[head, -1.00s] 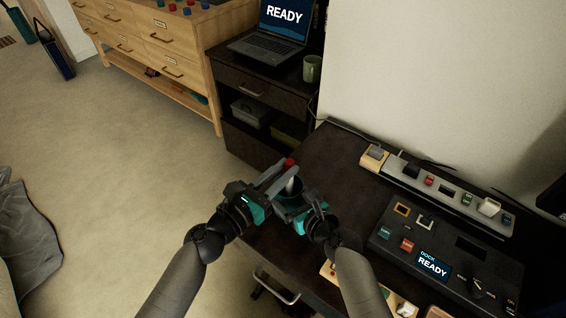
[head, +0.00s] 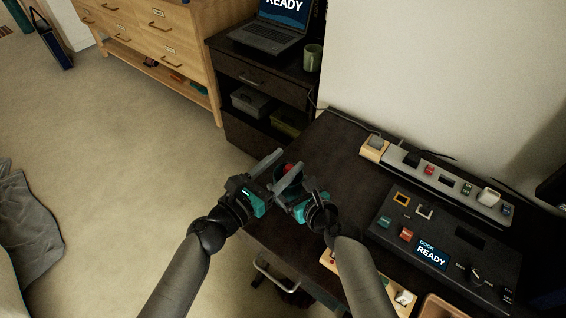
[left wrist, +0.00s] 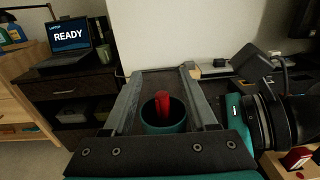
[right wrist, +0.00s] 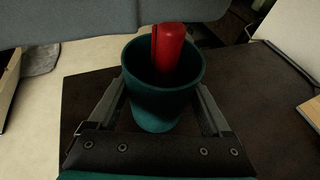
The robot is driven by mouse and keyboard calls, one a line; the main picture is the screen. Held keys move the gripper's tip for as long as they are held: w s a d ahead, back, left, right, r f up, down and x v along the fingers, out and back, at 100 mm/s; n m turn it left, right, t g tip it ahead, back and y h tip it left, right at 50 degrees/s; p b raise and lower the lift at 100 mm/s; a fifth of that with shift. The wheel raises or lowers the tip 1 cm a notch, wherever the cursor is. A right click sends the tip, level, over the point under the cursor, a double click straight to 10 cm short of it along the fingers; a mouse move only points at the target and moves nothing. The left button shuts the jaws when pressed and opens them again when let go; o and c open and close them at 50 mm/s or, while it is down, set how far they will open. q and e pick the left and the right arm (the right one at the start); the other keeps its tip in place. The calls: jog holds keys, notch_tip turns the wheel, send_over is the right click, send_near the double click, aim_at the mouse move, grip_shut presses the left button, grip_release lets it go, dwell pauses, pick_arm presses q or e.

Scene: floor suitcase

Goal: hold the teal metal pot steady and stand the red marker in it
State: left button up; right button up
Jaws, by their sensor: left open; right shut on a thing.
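The teal pot (right wrist: 158,105) is held between the fingers of my right gripper (right wrist: 158,88), which is shut on it. The red marker (right wrist: 170,48) stands in the pot, leaning a little, its upper part above the rim. In the left wrist view the marker (left wrist: 162,106) also shows inside the pot (left wrist: 165,128). My left gripper (left wrist: 161,70) is open, its fingers apart on either side of the marker and pot, not closed on either. In the head view the marker (head: 287,168) shows as a small red patch between the grey fingers, and the pot is mostly hidden.
Both grippers are near the dark desk's (head: 345,150) left edge. A dock panel (head: 445,245) and a strip of small devices (head: 440,178) lie to the right. A dark cabinet (head: 255,100) with a laptop (head: 275,35) and a green mug (head: 312,57) stands behind.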

pick_arm(q)
jog(key=v, duration=1.2)
dwell(0.7)
pick_arm(e)
jog(key=o, duration=1.3)
jog(key=shift+s, duration=0.1)
